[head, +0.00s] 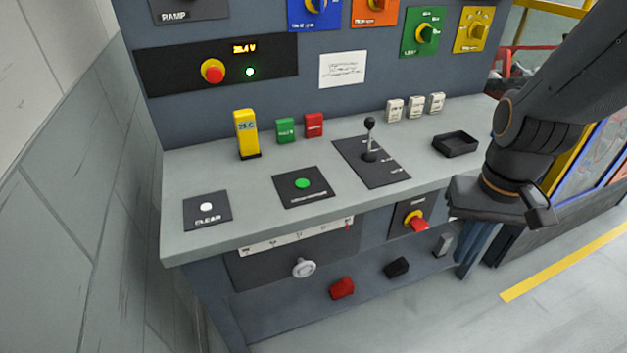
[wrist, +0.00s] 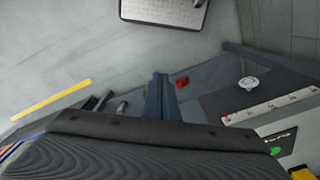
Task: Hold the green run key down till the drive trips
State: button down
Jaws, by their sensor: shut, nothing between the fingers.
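A round green key (head: 303,183) sits on a black plate on the grey bench top; the plate's small label is unreadable. A green spot on a black plate also shows at the lower right of the wrist view (wrist: 275,151). The black panel above (head: 170,72) has amber digits, a red knob on a yellow base and a lit green lamp. My gripper (head: 541,208) is shut and empty, off the bench's right end and well apart from the green key. A dark ridged part of mine fills the bottom of the wrist view.
A white CLEAR key (head: 207,207) lies left of the green key, and an upright lever (head: 369,140) stands right of it. A yellow block (head: 246,135), green and red blocks and a black tray (head: 455,144) stand on the bench. A red knob (head: 415,220) juts from the front.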

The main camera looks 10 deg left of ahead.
jog(key=w+a+r+n+t+y+p, duration=0.1)
jog(key=w+a+r+t+p, duration=0.25)
jog(key=w+a+p, duration=0.45)
jog(key=w+a+r+n+t+y+p, duration=0.15)
jog(key=w+a+r+p, duration=0.35)
jog(key=w, duration=0.6)
jog(key=s+a+r+n+y+p, duration=0.1)
jog(key=a+y+p, duration=0.2)
jog(key=a, duration=0.6)
jog(key=s+a+n+g+y+p, duration=0.1)
jog(key=s+a+y+p, duration=0.1)
jog(key=a+p, duration=0.3)
jog(key=a+y, duration=0.1)
jog(key=a, duration=0.3)
jog(key=shift+s+a+r+g+p, duration=0.2)
jog(key=shift+a+r+g+p, duration=0.1)
jog(key=shift+r+p, duration=0.1)
jog(key=shift+f, duration=0.15)
jog(key=b, duration=0.8)
send_over(307, 184)
notch_tip(307, 184, down, 6)
jog(key=shift+r, duration=0.1)
jog(key=shift+f+b, duration=0.6)
jog(key=shift+f, duration=0.75)
